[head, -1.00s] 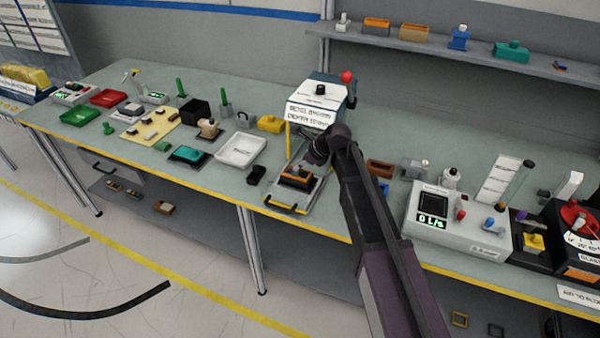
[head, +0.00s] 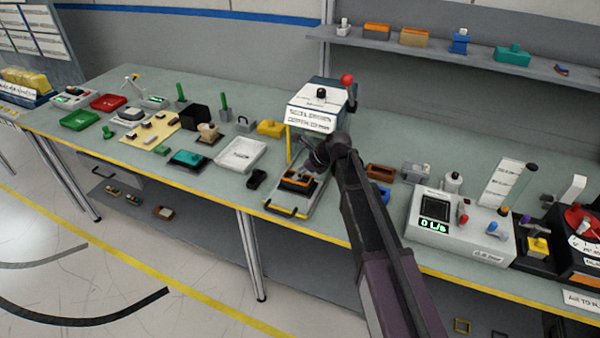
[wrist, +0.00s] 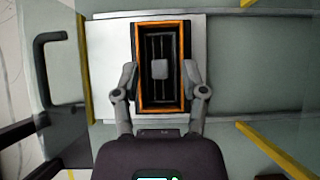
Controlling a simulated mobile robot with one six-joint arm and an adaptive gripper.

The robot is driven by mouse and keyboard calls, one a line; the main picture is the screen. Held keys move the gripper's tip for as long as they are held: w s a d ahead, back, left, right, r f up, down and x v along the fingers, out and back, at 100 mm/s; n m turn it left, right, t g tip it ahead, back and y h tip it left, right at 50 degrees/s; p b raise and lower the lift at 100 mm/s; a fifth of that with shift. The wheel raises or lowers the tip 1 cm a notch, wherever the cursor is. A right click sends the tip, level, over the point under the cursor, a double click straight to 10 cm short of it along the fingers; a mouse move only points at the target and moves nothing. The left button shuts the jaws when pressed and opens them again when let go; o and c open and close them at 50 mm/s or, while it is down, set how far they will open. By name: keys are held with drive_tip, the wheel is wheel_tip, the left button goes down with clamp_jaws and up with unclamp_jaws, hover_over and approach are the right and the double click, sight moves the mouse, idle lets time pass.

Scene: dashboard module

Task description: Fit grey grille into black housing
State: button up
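The black housing (wrist: 139,97) with an orange rim lies on the pale plate of the press-like fixture in the wrist view; it also shows in the head view (head: 298,183). Inside its rim are dark upright slats with a small grey block at their middle, which look like the grille (wrist: 159,69). It looks to lie within the rim, but I cannot tell how deep it sits. My gripper (wrist: 160,76) is open, its fingers wide apart on the left and right sides of the housing. I cannot tell whether they touch it.
The white-topped fixture (head: 318,103) with a red knob stands behind the housing. A black handle (wrist: 46,70) is at the plate's front.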

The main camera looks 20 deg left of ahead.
drive_tip(key=shift+r, duration=0.1)
drive_tip(key=shift+p+v, duration=1)
drive_tip(key=shift+v, duration=0.1)
drive_tip(key=p+v, duration=0.7)
drive_tip(key=v, duration=0.3)
drive_tip(key=shift+p, duration=0.3)
drive_tip(key=shift+d, duration=0.1)
drive_tip(key=s+d+f+n+h, duration=0.1)
drive_tip(key=s+d+n, duration=0.4)
drive_tip(key=d, duration=0.6)
drive_tip(key=s+d+f+n+h, duration=0.1)
drive_tip(key=s+d+n+h, duration=0.3)
drive_tip(key=d+n, duration=0.3)
drive_tip(key=s+d+f+n+h, duration=0.2)
drive_tip(key=s+d+n, duration=0.4)
drive_tip(key=d, duration=1.1)
drive_tip(key=shift+s+n+g+h, duration=0.3)
drive_tip(key=shift+s+n, duration=0.1)
drive_tip(key=shift+s, duration=0.2)
